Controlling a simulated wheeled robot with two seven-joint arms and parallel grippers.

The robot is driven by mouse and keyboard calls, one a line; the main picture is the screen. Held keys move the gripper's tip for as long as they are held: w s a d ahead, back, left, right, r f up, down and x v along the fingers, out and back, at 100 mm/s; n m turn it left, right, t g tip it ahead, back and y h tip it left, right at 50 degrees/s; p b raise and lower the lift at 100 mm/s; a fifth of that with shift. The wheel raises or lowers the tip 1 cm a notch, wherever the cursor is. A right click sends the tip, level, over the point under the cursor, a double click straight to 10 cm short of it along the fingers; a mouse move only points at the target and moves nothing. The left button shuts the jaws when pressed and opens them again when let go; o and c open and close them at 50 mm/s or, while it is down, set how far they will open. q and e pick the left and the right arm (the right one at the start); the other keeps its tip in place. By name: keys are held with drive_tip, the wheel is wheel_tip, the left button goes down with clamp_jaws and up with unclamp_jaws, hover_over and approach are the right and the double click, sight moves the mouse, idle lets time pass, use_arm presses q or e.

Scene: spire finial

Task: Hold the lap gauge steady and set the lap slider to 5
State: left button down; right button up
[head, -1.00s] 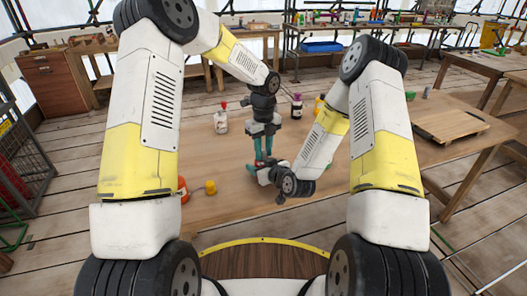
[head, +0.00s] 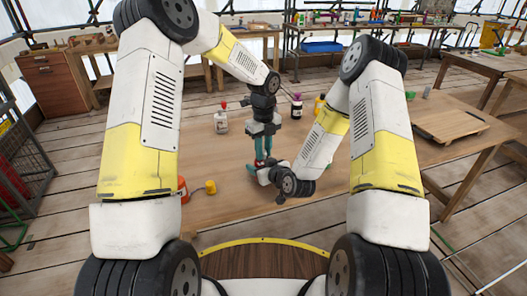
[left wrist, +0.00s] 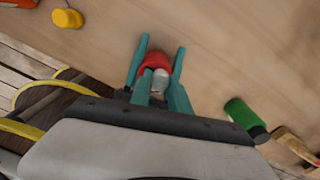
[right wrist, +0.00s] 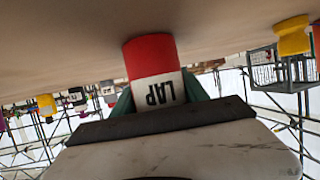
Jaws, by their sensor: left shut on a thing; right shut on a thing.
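The lap gauge is a red and white cylinder. In the right wrist view the gauge (right wrist: 152,72) shows a red end and a white band printed LAP, upside down. My right gripper (right wrist: 158,98) is shut on it, its teal fingers on either side. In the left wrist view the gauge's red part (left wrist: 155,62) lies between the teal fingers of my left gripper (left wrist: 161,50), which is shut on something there. In the head view my left gripper (head: 262,162) points down, close to my right wrist. The slider's scale and setting cannot be read.
A wooden board (head: 450,122) is at right. A green item (left wrist: 240,112) shows in the left wrist view.

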idle(0.5)
use_arm(q)
drive_tip(key=shift+s+a, duration=0.1)
drive_tip(key=shift+a, duration=0.1)
drive_tip(key=c, duration=1.2)
unclamp_jaws()
wheel_tip(320, 180, up, 12)
drive_tip(key=shift+r, duration=0.1)
